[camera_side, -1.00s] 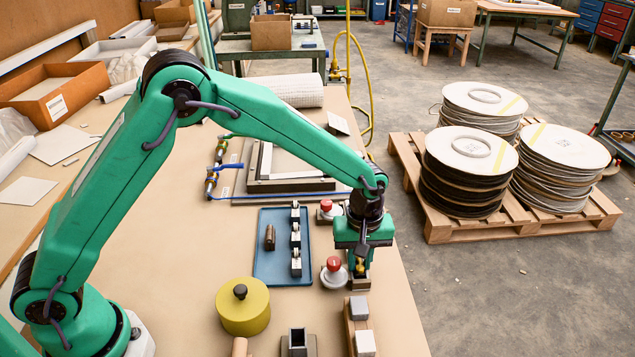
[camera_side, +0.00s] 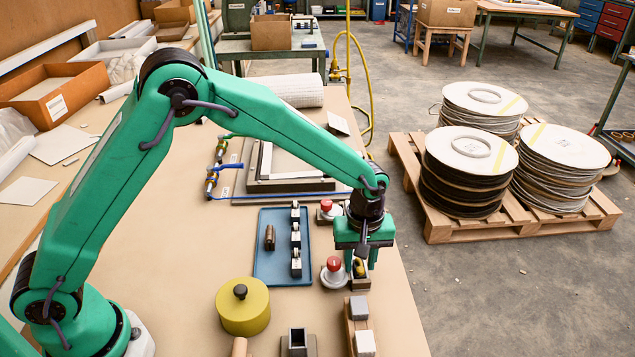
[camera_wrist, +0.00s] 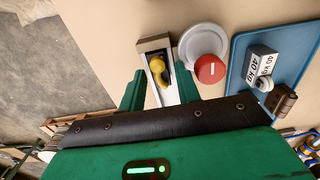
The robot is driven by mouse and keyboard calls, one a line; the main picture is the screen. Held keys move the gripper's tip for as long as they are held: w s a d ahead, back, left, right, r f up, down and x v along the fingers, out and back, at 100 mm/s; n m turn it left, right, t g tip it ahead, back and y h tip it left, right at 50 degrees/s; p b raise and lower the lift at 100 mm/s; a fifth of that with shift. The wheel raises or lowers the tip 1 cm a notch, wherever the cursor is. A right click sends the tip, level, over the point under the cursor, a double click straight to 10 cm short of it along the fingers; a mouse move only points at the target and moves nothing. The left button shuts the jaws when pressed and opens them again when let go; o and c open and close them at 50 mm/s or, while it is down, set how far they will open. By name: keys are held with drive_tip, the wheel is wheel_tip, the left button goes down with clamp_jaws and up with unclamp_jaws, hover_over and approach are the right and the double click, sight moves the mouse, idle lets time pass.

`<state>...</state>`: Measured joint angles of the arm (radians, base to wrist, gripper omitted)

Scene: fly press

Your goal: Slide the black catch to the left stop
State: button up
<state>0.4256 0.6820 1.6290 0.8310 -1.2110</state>
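A small metal channel (camera_wrist: 160,75) with a yellow knob-like part (camera_wrist: 157,66) stands on the bench; a dark part shows beside the yellow one. I take this as the catch's housing, but I cannot clearly tell the black catch's outline or its position in the channel. In the side view the yellow part (camera_side: 359,268) shows just below my gripper (camera_side: 362,262). In the wrist view my gripper (camera_wrist: 160,90) has its green fingers spread apart on either side of the channel, with nothing clamped between them.
A red button on a round pale base (camera_side: 334,272) stands close left of the channel, with another red button (camera_side: 326,208) behind. A blue tray (camera_side: 268,270) holds small blocks. A yellow lidded pot (camera_side: 243,310) stands in front. The bench edge is near on the right.

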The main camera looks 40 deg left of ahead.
drive_tip(key=shift+r, duration=3.35)
drive_tip(key=shift+r, duration=0.1)
drive_tip(key=shift+a+r, duration=0.2)
drive_tip(key=shift+r, duration=0.05)
drive_tip(key=s+a+r+m+t, duration=0.35)
drive_tip(key=s+a+r, duration=0.55)
drive_tip(key=a+r, duration=0.35)
drive_tip(key=s+a+r+m+t, duration=0.1)
drive_tip(key=s+a+m, duration=0.1)
drive_tip(key=s+a, duration=0.2)
drive_tip(key=s+a+r+m+t, duration=0.1)
drive_tip(key=s+a+m, duration=0.2)
drive_tip(key=s, duration=0.7)
drive_tip(key=shift+s+a+r, duration=0.15)
drive_tip(key=shift+s+a, duration=0.25)
drive_tip(key=shift+a, duration=0.1)
